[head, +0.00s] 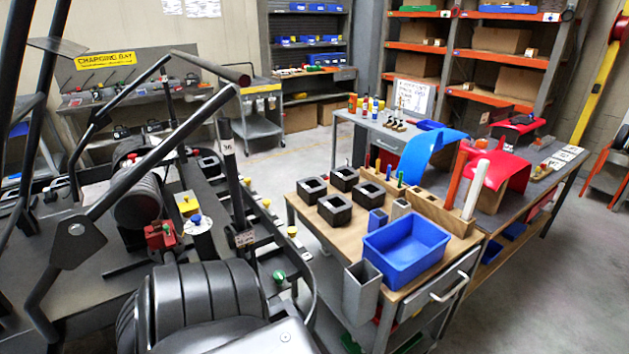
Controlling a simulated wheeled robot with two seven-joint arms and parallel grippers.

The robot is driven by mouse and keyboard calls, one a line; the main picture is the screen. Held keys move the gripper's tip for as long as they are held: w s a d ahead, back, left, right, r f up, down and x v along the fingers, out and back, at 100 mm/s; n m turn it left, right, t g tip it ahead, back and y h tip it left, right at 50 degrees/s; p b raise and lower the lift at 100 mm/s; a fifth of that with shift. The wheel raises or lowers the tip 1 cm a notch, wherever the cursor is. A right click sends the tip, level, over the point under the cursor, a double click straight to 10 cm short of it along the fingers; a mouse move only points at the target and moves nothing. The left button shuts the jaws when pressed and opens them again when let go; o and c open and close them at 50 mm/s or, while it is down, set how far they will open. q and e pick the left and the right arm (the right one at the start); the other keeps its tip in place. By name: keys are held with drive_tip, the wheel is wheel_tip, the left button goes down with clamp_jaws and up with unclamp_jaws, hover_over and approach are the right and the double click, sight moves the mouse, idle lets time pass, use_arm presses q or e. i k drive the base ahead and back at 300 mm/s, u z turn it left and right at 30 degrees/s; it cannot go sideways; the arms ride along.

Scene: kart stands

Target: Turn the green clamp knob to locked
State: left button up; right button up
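A small green knob (279,276), which looks like the clamp knob, sits low on the dark curved side rail of the kart stand, at the lower middle of the head view. It is right of the black ribbed kart part (200,295). It is too small to tell whether it is turned to locked. Neither of my grippers is in view, and nothing is seen touching the knob.
Yellow knobs (292,231) line the rail behind the green one. A wooden-topped work table (300,212) with a blue bin (405,248) and black square blocks (335,209) stands to the right. A grey open holder (361,290) hangs at its corner. Floor at the right is clear.

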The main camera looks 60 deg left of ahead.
sight(278, 276)
drive_tip(key=i, duration=1.75)
drive_tip(key=u, duration=2.3)
